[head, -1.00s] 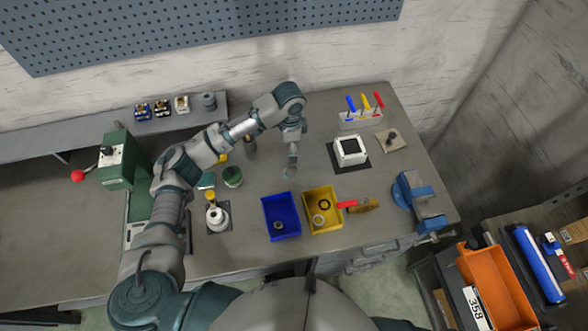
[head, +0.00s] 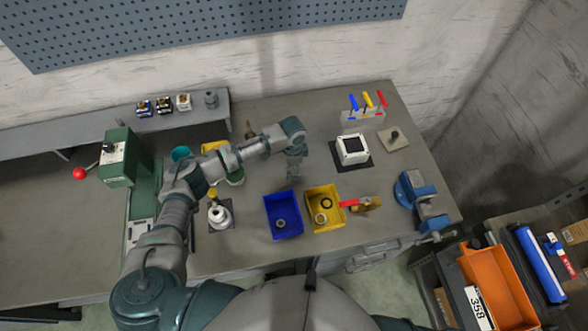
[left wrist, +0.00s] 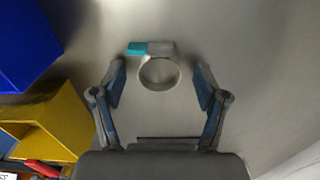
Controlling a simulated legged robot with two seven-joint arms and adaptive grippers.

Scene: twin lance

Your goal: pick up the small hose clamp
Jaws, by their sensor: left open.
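The small hose clamp is a thin silver ring (left wrist: 160,87) with a teal screw housing at its upper left, lying on the grey bench in the left wrist view. My left gripper (left wrist: 160,70) is open, with one finger on each side of the clamp and clear gaps to both. No contact shows. In the head view my left gripper (head: 293,178) points down at the bench behind the blue bin, and I cannot make out the clamp there. My right gripper is not in view.
A blue bin (head: 271,230) and a yellow bin (head: 339,214) stand in front of the gripper, each with ring-like parts inside. A red-handled tool (head: 356,202) lies right of them. A white box (head: 352,149) and a blue vise (head: 419,196) are further right.

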